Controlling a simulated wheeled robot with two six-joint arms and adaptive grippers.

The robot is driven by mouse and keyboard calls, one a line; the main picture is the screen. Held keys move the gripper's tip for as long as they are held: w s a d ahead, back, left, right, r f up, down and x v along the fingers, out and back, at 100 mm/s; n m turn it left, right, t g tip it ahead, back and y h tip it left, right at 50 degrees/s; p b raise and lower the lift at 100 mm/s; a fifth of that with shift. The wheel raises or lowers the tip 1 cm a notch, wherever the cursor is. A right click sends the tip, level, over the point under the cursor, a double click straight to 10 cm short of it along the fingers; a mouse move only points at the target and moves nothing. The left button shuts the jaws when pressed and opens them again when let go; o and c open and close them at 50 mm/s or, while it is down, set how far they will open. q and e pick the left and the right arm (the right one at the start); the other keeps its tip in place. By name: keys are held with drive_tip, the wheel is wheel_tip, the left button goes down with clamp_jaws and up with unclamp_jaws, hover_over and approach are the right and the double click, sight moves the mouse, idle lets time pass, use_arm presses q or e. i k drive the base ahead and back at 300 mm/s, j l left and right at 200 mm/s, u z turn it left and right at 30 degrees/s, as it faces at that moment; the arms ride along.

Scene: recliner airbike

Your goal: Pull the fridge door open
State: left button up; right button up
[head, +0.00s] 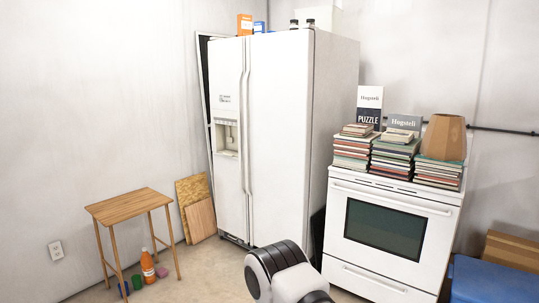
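A tall white side-by-side fridge (283,110) stands against the back wall, left of the stove. Its narrow left door (228,100) has a dispenser recess, and its wider right door (277,140) is plain. Both doors look shut. Two long vertical handles (247,130) run side by side at the seam between the doors. A white and black part of my own arm shows at the bottom centre, in front of the fridge's base. Neither gripper is in view, and no gripper touches the handles.
A white stove (390,232) with stacked books (397,155) stands right of the fridge. A small wooden table (130,205) and an orange bottle (148,267) are at left. Boards (200,219) lean beside the fridge. A blue box (492,281) is at lower right. Floor before the fridge is partly clear.

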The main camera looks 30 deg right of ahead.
sight(278, 79)
drive_tip(key=i+l+z, duration=0.55)
drive_tip(key=i, duration=0.2)
drive_tip(key=i+z, duration=0.3)
drive_tip(key=i+l, duration=0.05)
drive_tip(key=i, duration=0.05)
